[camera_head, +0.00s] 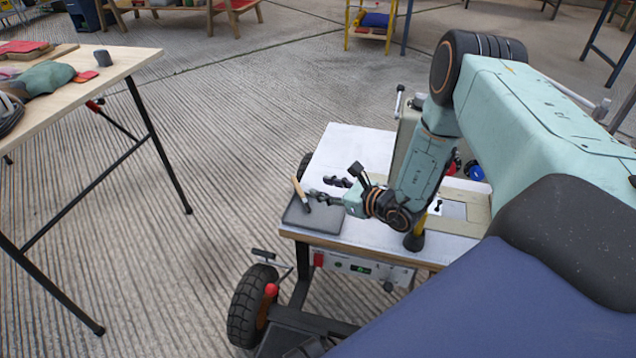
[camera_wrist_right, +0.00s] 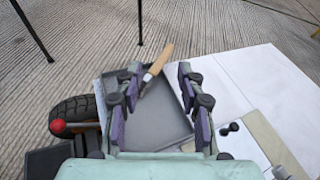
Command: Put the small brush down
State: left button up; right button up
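The small brush (camera_head: 298,188) has a light wooden handle and a dark end. It is at the dark grey tray (camera_head: 312,220) on the cart's front left corner; I cannot tell whether all of it rests on the tray. In the right wrist view the brush (camera_wrist_right: 158,61) shows beyond and between the spread fingertips, nearer the left finger, over the tray (camera_wrist_right: 160,122). My right gripper (camera_head: 324,188) is low over the tray with its fingers apart; it also shows in the wrist view (camera_wrist_right: 157,84). My left gripper is out of view.
The white-topped cart (camera_head: 350,148) has free room behind the tray. A yellow and black object (camera_head: 415,238) stands by my right arm. A wooden table (camera_head: 110,66) with cloths and a grey cup (camera_head: 103,58) is at the left. Ridged floor lies between.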

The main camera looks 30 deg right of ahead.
jog(key=p+v, duration=0.3)
jog(key=v, duration=0.6)
jog(key=shift+a, duration=0.1)
